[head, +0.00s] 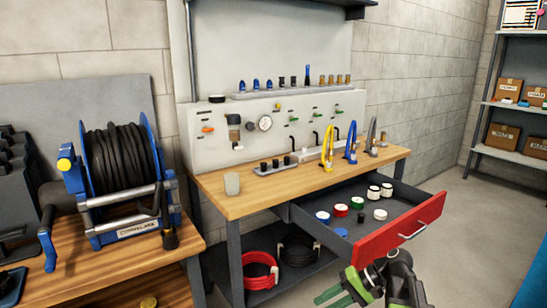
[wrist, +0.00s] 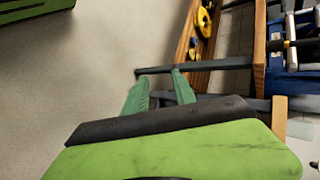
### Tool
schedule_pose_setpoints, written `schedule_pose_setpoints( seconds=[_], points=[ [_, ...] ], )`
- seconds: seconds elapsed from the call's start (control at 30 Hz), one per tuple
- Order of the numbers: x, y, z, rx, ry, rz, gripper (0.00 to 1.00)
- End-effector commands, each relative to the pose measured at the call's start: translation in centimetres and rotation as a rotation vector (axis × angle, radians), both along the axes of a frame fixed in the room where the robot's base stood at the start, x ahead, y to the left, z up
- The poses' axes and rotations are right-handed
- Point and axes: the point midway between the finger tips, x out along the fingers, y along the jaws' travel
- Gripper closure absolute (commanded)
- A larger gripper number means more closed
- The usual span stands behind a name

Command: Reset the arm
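My gripper (head: 325,297) shows at the bottom of the head view, below and in front of the open red-fronted drawer (head: 402,232). Its green fingers also show in the wrist view (wrist: 158,78), apart with a gap between them and nothing held. My folded arm is at the bottom right of centre in the head view, partly cut off by the frame edge. The fingers are clear of the drawer and the bench.
The drawer holds several round tins and sticks out near my arm. A hose reel (head: 118,170) stands at left. Open floor (head: 470,215) lies at right, before shelves with boxes.

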Motion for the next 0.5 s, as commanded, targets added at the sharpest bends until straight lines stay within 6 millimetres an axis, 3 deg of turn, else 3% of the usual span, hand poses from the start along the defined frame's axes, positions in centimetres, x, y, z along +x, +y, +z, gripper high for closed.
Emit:
schedule_pose_setpoints(
  seconds=[0.03, 0.1, 0.27, 0.37, 0.5],
  points=[
    [-0.7, 2.9, -1.1, -0.063, 0.011, 0.053, 0.68],
    [-1.4, 5.4, -2.7, -0.155, 0.023, 0.108, 0.68],
    [-3.1, 8.9, -5.9, -0.391, 0.016, 0.207, 0.68],
    [-3.8, 8.3, -7.7, -0.571, -0.006, 0.232, 0.68],
    [-3.3, 3.0, -8.9, -0.811, -0.034, 0.186, 0.68]
  ],
)
